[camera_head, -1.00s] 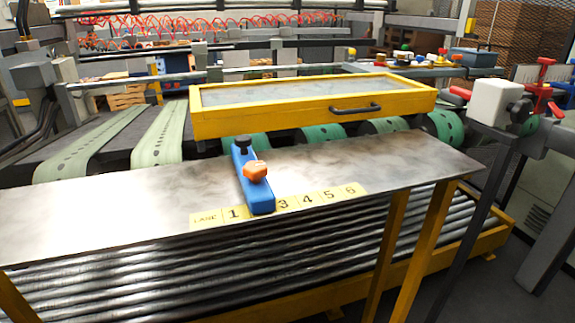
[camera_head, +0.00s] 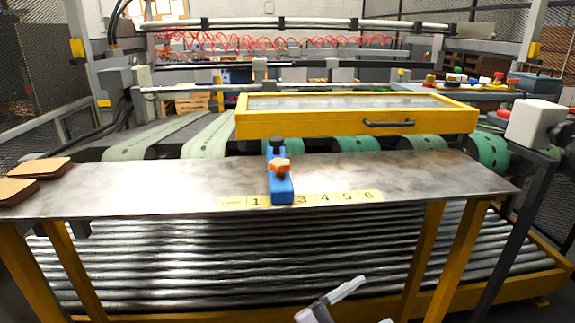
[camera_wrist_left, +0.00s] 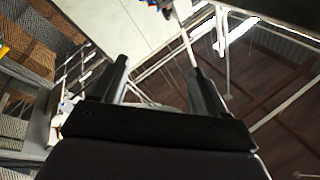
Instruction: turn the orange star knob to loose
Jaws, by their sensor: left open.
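The orange star knob (camera_head: 281,165) sits on top of a blue block (camera_head: 281,188) on the metal plate, just behind the numbered lane strip. The block stands between the 1 and the 3 and covers the number between them. The knob's turn mark is too small to read. My left gripper (camera_wrist_left: 158,82) shows in the left wrist view with its two dark fingers apart and nothing between them. It faces the ceiling, and the knob is not in that view.
A black knob (camera_head: 276,144) is at the block's far end. A yellow-framed panel (camera_head: 355,127) with a black handle is behind it. Brown pads (camera_head: 38,167) lie at the plate's left end. The metal plate (camera_head: 150,185) is clear left of the block. Rollers (camera_head: 250,260) run below its front edge.

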